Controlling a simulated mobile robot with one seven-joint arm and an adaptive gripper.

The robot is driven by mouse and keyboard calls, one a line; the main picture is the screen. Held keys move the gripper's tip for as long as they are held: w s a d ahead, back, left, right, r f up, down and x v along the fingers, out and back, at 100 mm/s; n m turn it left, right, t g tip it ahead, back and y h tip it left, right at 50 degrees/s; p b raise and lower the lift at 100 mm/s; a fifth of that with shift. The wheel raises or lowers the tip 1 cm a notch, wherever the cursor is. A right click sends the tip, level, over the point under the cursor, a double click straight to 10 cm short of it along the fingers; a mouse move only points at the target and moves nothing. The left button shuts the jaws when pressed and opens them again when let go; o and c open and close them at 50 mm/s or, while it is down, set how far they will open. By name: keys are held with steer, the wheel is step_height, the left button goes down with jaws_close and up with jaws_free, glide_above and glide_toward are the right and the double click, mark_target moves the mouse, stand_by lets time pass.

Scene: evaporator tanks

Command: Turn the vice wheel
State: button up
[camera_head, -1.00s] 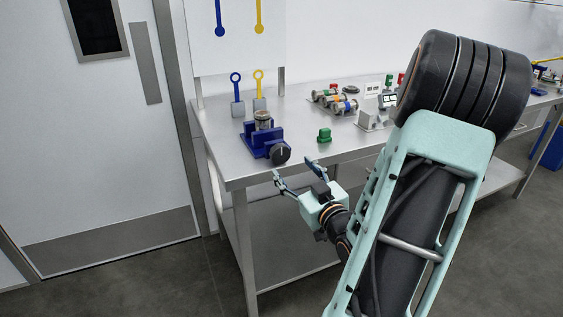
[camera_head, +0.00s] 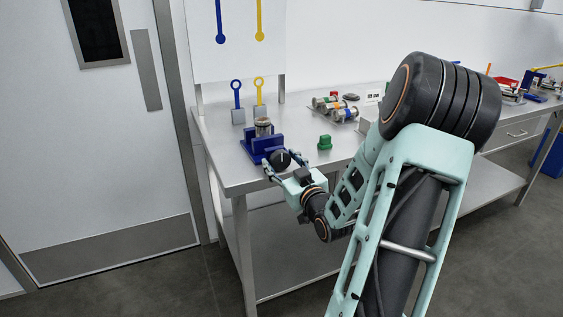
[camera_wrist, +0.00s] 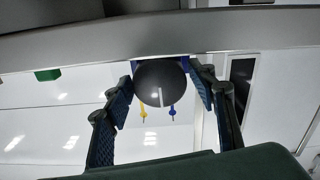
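The blue vice (camera_head: 260,143) stands at the near left corner of the steel table, with a metal cylinder (camera_head: 264,127) in its jaws. My gripper (camera_head: 284,167) is at the wheel, in front of the table edge. In the wrist view the two blue-padded fingers (camera_wrist: 166,100) stand open, one on each side of the wheel. A gap seems to show on both sides; contact is not clear.
A green block (camera_head: 324,142) sits on the table right of the vice. Blue (camera_head: 237,103) and yellow (camera_head: 259,98) ring-topped tools stand behind it. A rack of coloured cylinders (camera_head: 335,107) lies further right.

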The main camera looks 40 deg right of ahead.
steer(key=c, duration=0.8)
steer(key=shift+m, duration=0.3)
steer(key=shift+r+m+p, duration=0.1)
steer(key=shift+m+p, duration=0.5)
steer(key=shift+m, duration=0.2)
steer(key=shift+m+p, duration=0.65)
steer(key=shift+m, duration=1.15)
steer(key=o, duration=1.2)
steer(key=shift+c, duration=0.2)
steer(key=shift+s, duration=0.1)
